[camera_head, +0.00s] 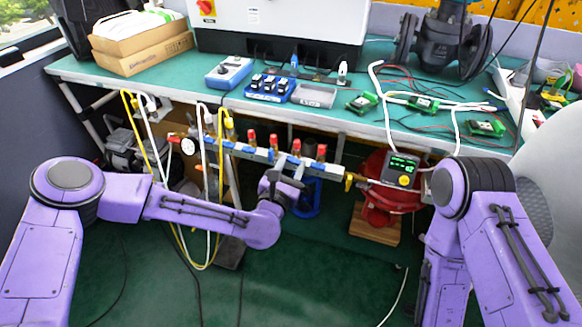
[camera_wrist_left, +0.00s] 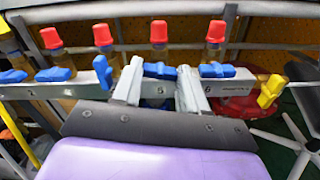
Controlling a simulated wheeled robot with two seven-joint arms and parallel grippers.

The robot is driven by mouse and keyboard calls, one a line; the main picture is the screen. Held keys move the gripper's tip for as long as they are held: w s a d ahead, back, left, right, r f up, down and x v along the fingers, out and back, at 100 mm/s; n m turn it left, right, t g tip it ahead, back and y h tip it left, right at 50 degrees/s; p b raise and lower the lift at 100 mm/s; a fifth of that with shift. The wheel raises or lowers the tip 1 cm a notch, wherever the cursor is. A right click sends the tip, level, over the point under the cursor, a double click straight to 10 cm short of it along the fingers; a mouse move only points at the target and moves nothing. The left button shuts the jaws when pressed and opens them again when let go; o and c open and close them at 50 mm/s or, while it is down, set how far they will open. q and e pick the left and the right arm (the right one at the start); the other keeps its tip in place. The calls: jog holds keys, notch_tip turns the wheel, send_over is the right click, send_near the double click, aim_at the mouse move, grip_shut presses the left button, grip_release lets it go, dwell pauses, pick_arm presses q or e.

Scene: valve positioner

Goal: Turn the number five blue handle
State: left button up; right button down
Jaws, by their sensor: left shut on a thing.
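A pale manifold bar (camera_head: 250,153) carries a row of blue handles, with red-capped fittings above it. In the left wrist view, the blue handle marked 5 (camera_wrist_left: 160,71) lies roughly crosswise between the two fingers of my left gripper (camera_wrist_left: 160,88). The fingers are shut on its ends. Neighbouring blue handles sit to the left (camera_wrist_left: 102,73) and right (camera_wrist_left: 217,71) of the fingers. In the head view my left gripper (camera_head: 283,180) reaches up to the bar from below and hides that handle. My right arm hangs at the right, and its gripper is out of view.
A yellow handle (camera_wrist_left: 271,91) is at the bar's right end. A green-display positioner (camera_head: 400,170) and red actuator (camera_head: 385,195) stand right of the bar. The teal workbench (camera_head: 170,80) overhangs behind. White and yellow hoses hang at the left. The green floor in front is mostly open.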

pick_arm(q)
jog(key=m, duration=0.4)
jog(key=shift+m+b, duration=0.3)
jog(key=shift+b, duration=0.05)
jog(key=m, duration=0.3)
jog(key=shift+m, duration=0.4)
jog(key=m, duration=0.3)
jog(key=shift+f+m, duration=0.1)
jog(key=shift+m, duration=1.9)
jog(key=o, duration=1.1)
jog(key=shift+c, duration=0.2)
jog(key=v, duration=1)
jog(key=shift+s+b, duration=0.3)
